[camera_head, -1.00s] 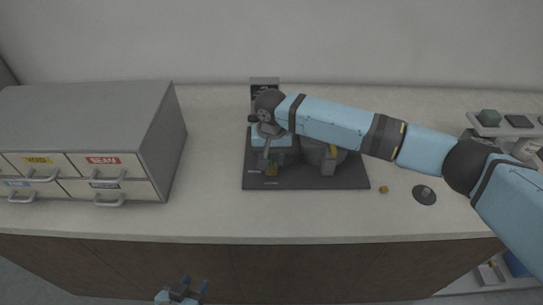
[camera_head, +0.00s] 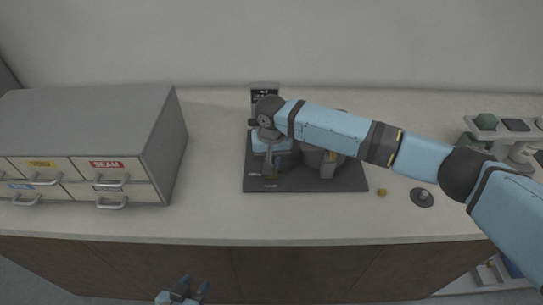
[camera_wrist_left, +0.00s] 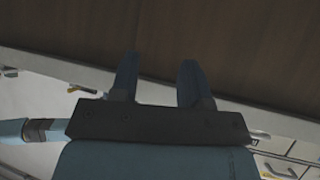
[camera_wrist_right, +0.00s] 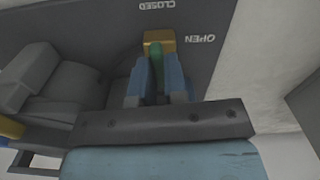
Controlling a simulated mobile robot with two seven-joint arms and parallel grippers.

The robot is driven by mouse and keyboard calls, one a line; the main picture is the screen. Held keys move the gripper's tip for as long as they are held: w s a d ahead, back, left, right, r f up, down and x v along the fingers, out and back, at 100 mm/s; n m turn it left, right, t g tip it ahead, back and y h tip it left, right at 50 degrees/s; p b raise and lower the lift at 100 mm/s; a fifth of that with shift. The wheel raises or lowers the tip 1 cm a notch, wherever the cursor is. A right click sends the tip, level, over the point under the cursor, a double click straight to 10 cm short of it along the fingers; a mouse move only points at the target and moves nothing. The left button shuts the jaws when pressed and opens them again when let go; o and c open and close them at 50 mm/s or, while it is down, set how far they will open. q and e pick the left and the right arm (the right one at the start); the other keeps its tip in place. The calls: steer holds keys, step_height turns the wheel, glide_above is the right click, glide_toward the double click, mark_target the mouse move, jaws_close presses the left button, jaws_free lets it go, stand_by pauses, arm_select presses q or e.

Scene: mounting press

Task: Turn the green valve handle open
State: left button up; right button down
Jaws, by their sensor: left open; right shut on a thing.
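The green valve handle (camera_wrist_right: 159,60) shows in the right wrist view as a green bar between my right fingers, with a brass-coloured block (camera_wrist_right: 160,42) at its far end. My right gripper (camera_wrist_right: 157,72) is shut on the handle. The CLOSED label (camera_wrist_right: 157,5) lies above the block and the OPEN label (camera_wrist_right: 200,38) to its right, both upside down. In the head view my right gripper (camera_head: 270,171) is low over the dark base plate (camera_head: 318,181), and my arm hides most of the valve. My left gripper (camera_head: 187,289) is open and empty, in front of the counter.
A grey drawer cabinet (camera_head: 85,125) stands on the left of the counter. The press body (camera_head: 327,165) is partly hidden under my right arm. A small brass piece (camera_head: 382,193) and a dark round disc (camera_head: 422,197) lie to the right of the plate. The front counter strip is clear.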

steer(key=n+p, duration=0.2)
steer(key=p, duration=0.1)
steer(key=shift+r+n, duration=0.3)
steer(key=shift+n+p, duration=0.8)
steer(key=n+p, duration=0.2)
steer(key=n, duration=0.1)
steer(key=shift+f+n, duration=0.15)
steer(key=shift+n, duration=0.25)
steer(key=n+p, duration=0.2)
steer(key=shift+n, duration=0.3)
steer(key=n, duration=0.2)
steer(key=shift+n+p, duration=0.3)
steer(key=shift+p, duration=0.05)
steer(key=shift+f+n+p, duration=0.1)
steer(key=shift+n+p, duration=0.25)
steer(key=shift+n, duration=1.45)
